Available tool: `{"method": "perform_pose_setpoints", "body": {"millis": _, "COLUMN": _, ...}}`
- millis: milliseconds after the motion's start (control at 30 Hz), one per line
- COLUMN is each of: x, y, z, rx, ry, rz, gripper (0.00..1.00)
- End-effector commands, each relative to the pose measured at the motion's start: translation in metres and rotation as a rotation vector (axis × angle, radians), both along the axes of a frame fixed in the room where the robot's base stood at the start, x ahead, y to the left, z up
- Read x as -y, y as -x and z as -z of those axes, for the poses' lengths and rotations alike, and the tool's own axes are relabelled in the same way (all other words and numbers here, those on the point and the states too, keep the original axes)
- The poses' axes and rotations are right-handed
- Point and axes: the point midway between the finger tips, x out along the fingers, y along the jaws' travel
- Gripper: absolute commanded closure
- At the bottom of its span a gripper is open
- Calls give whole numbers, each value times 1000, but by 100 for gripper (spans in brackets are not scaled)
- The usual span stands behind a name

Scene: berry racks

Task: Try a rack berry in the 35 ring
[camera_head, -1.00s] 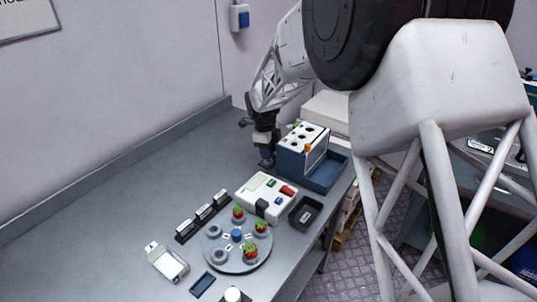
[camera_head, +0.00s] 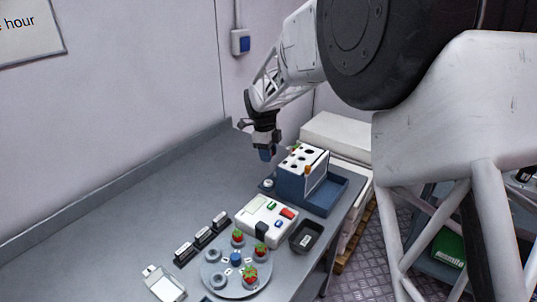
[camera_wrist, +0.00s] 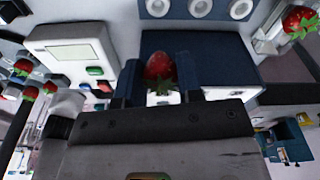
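My gripper (camera_head: 265,155) is raised above the bench, left of the blue box with a white, holed top (camera_head: 308,158). In the wrist view a red strawberry (camera_wrist: 159,67) with green leaves sits between my two blue fingers (camera_wrist: 160,78); both fingers appear to touch it. The head view does not show this berry clearly. White-rimmed rings (camera_wrist: 199,8) line the top of the wrist view, partly cut off. I cannot read a 35 on any ring. Another strawberry (camera_wrist: 298,20) shows at the upper right of the wrist view.
A pale device with coloured buttons (camera_head: 265,219) and a black tray (camera_head: 306,236) stand in front of the box. A round grey plate (camera_head: 225,287) holds several strawberries and ring pieces. A blue tray (camera_head: 329,193) adjoins the box.

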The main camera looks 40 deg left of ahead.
Motion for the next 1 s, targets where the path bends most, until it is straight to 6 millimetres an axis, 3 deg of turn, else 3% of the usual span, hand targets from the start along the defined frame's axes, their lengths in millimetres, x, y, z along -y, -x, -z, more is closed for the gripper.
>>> {"method": "perform_pose_setpoints", "body": {"millis": 467, "x": 5, "y": -7, "z": -4, "rx": 1, "ry": -1, "rz": 2, "gripper": 71}}
{"method": "perform_pose_setpoints", "body": {"millis": 667, "x": 23, "y": -32, "z": -18, "rx": 2, "ry": -2, "rz": 3, "gripper": 71}}
{"method": "perform_pose_setpoints", "body": {"millis": 1000, "x": 74, "y": -90, "z": -54, "rx": 3, "ry": -3, "rz": 3, "gripper": 71}}
